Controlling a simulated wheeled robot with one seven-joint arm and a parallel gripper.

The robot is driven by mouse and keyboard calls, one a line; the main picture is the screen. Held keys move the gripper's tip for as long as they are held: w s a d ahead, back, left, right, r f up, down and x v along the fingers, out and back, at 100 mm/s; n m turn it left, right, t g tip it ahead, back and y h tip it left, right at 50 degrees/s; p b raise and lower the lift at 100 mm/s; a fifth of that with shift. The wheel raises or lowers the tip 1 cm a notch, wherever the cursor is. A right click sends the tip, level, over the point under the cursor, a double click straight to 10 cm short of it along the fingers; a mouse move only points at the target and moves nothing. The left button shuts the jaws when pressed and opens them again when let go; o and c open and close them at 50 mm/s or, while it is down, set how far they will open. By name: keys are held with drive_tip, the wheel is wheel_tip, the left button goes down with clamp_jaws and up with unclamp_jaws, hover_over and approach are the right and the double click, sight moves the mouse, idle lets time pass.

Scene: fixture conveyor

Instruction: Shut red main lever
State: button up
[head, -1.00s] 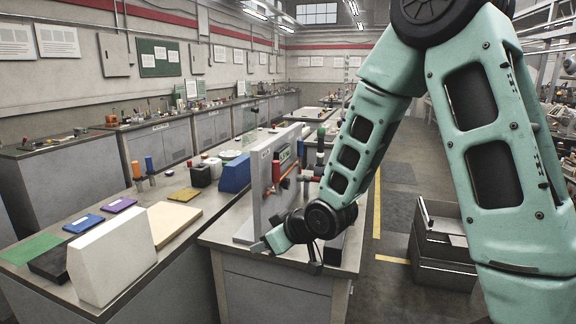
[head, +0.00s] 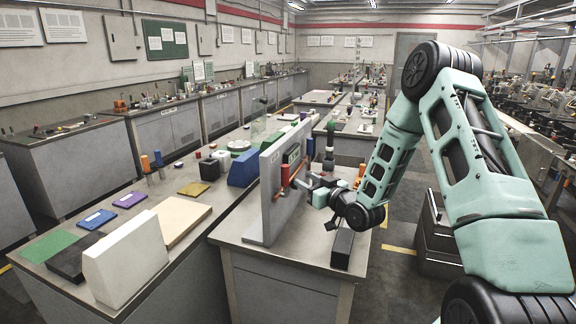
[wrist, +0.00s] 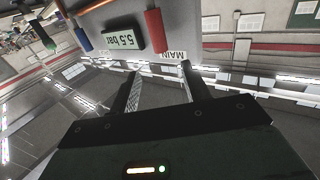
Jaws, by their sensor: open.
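The grey upright panel (head: 268,205) stands on the near bench. It carries a red lever (head: 285,174), which shows in the wrist view as a red grip (wrist: 155,29) beside the "MAIN" label (wrist: 180,54). My gripper (head: 303,183) is on the panel's right side, close to the red lever. In the wrist view my gripper (wrist: 160,70) is open and empty, its fingers spread. The red grip's end lies just beyond the fingertips, roughly in line with the gap. I cannot tell whether they touch.
Left of the panel is a blue block (head: 243,168).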

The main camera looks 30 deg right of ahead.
sight(288, 170)
drive_tip(key=w+p, duration=0.1)
drive_tip(key=w, duration=0.2)
drive_tip(key=w+p, duration=0.1)
drive_tip(key=w, duration=0.3)
drive_tip(key=w+a+p, duration=0.1)
drive_tip(key=w, duration=0.2)
drive_tip(key=shift+w+p, duration=0.4)
clamp_jaws()
